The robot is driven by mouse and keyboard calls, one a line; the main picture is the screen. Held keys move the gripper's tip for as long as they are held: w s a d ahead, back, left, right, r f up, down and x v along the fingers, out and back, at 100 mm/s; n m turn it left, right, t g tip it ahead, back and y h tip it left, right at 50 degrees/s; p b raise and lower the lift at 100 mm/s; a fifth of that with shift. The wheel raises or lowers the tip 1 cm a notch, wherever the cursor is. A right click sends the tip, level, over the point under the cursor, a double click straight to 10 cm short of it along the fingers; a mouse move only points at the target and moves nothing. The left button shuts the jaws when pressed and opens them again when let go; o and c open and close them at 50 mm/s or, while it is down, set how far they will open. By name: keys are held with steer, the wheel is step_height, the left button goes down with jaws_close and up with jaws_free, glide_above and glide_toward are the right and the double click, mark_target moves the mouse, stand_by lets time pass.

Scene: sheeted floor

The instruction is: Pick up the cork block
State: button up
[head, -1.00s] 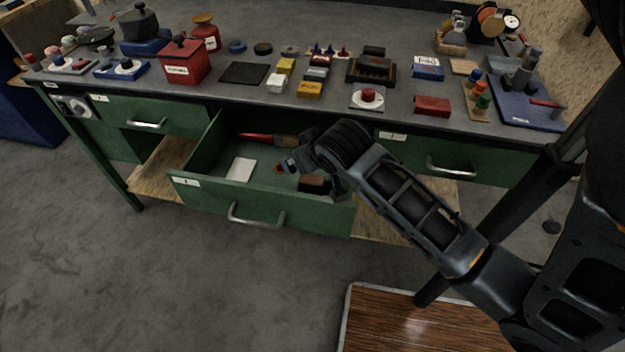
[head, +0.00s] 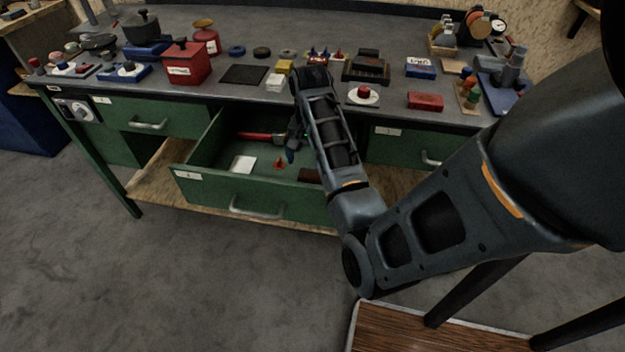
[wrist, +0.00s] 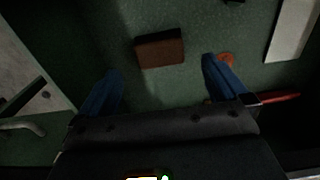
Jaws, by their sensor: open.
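The cork block looks to be the small brown block (head: 308,174) lying in the open green drawer (head: 212,193), near the drawer's right end. In the head view my arm partly hides it. In the wrist view the brown block (wrist: 160,48) lies flat on the drawer floor, beyond and between my two blue fingertips. My gripper (wrist: 163,78) is open and empty, with its fingers apart and not touching the block. In the head view my gripper (head: 292,148) hangs over the drawer, behind and left of the block.
The drawer also holds a white card (head: 243,164), a small red piece (head: 279,163) and a red-handled tool (head: 258,136). The drawer walls stand close around. The bench top (head: 340,113) above is crowded with blocks, a red box (head: 186,63) and pots.

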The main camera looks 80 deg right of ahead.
mark_target(311, 173)
step_height(311, 173, down, 7)
steer(key=shift+r, duration=0.15)
steer(key=shift+c, duration=0.2)
steer(key=c, duration=1)
steer(key=shift+o, duration=0.2)
step_height(311, 173, up, 10)
steer(key=shift+r, duration=0.1)
